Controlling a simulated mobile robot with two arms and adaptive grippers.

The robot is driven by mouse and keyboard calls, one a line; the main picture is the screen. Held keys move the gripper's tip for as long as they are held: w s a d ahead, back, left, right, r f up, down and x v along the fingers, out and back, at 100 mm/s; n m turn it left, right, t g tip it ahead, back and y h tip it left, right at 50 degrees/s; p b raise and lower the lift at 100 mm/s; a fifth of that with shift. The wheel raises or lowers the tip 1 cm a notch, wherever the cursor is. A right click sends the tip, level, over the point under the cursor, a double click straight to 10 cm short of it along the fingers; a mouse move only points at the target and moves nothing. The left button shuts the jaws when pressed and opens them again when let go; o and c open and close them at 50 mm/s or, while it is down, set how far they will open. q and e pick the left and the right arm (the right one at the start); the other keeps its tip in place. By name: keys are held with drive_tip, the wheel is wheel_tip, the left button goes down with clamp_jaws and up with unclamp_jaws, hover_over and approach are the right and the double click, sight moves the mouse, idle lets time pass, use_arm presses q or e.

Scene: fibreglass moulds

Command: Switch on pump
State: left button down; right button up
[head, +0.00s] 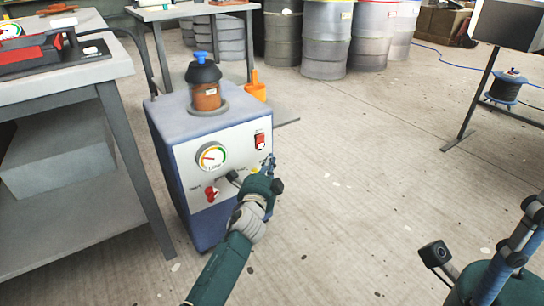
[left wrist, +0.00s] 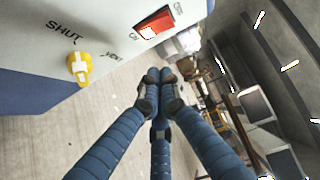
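The pump (head: 210,135) is a blue-grey box with a white front panel and a dark-capped brown jar on top. Its red rocker switch (head: 260,141) is at the panel's upper right. The left wrist view shows the switch (left wrist: 153,23) close up, with a white patch at one end; I cannot tell its position. My left gripper (head: 268,166) is just below the switch, in front of the panel. Its fingertips (left wrist: 160,77) are together, empty and apart from the switch. My right gripper (head: 526,228) is partly cut off at the right edge.
A workbench (head: 110,75) stands close on the left. Drums (head: 327,40) stand behind, and a cable reel (head: 508,87) is at right. The floor right of the pump is clear.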

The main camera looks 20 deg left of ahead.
use_arm(q)
drive_tip(key=s+p, duration=0.2)
drive_tip(key=s, duration=0.6)
drive_tip(key=shift+d+f, duration=0.25)
drive_tip(key=shift+f, duration=0.2)
